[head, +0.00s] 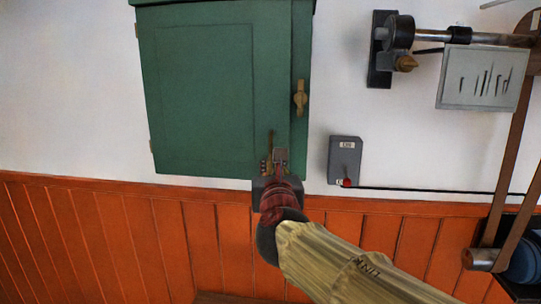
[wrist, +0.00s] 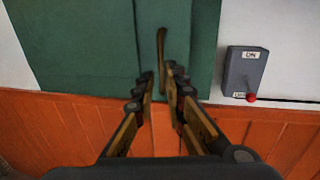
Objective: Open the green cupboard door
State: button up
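The green cupboard door (head: 205,85) is shut flat in its cabinet on the wall, with hinges on its left side. A thin brown upright handle (head: 270,140) is near the door's lower right edge. It also shows in the wrist view (wrist: 161,46). My gripper (head: 273,160) is at the lower end of this handle. In the wrist view its fingers (wrist: 159,80) are apart, with a narrow gap between the tips. The handle's lower end is near or between the tips, partly hidden by the right finger; contact cannot be told.
A brass latch (head: 300,98) sits on the cabinet's right strip. A grey switch box (head: 345,160) with a red knob is on the wall to the right. Shaft and belt machinery (head: 485,75) fills the far right. Orange wood panelling (head: 100,235) covers the lower wall.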

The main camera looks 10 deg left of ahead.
aim_at(270, 156)
jog(key=w, duration=0.5)
jog(key=w+a+p, duration=0.1)
jog(key=w, duration=0.1)
jog(key=shift+w, duration=0.25)
jog(key=shift+c, duration=0.2)
grip_shut()
jog(key=shift+s+a, duration=0.1)
jog(key=shift+s, duration=0.05)
dwell(0.3)
